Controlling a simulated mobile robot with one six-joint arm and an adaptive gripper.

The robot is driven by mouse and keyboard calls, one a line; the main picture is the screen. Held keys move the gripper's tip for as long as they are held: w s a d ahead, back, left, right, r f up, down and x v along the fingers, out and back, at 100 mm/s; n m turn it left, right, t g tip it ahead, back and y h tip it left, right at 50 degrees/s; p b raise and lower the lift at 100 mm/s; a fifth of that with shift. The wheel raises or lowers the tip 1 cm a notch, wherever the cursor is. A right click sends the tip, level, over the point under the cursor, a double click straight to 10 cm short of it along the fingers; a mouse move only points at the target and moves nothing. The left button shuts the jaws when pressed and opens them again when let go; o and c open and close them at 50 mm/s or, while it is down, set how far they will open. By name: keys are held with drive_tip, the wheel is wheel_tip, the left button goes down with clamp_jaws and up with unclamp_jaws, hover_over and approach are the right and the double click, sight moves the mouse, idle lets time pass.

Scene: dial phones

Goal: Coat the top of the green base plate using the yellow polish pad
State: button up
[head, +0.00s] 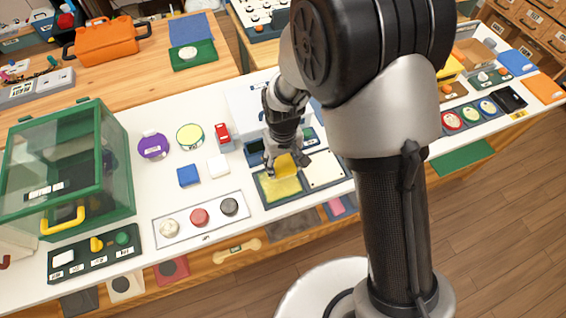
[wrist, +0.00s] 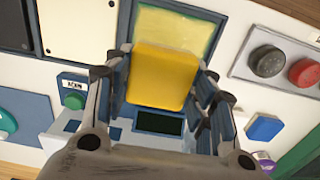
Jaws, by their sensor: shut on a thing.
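My gripper (head: 289,157) is shut on the yellow polish pad (head: 285,167), a thick block with rounded edges. In the wrist view the pad (wrist: 161,72) sits between the two fingers. Below and in front of it is a dark-framed plate (head: 279,189) with a streaky yellow-green face, which looks like the base plate. In the wrist view the plate (wrist: 208,22) shows yellowish patches over green. The pad overlaps its far edge in the head view; I cannot tell whether they touch. Part of the plate is hidden behind the pad.
A cream panel (head: 323,169) stands right of the plate. A strip with three round knobs (head: 199,216) lies to the left. Blue (head: 188,176) and white (head: 218,166) blocks are near. A green-framed glass case (head: 70,170) stands far left.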

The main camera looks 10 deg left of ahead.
drive_tip(key=shift+r+p, duration=1.05)
drive_tip(key=shift+r, duration=0.4)
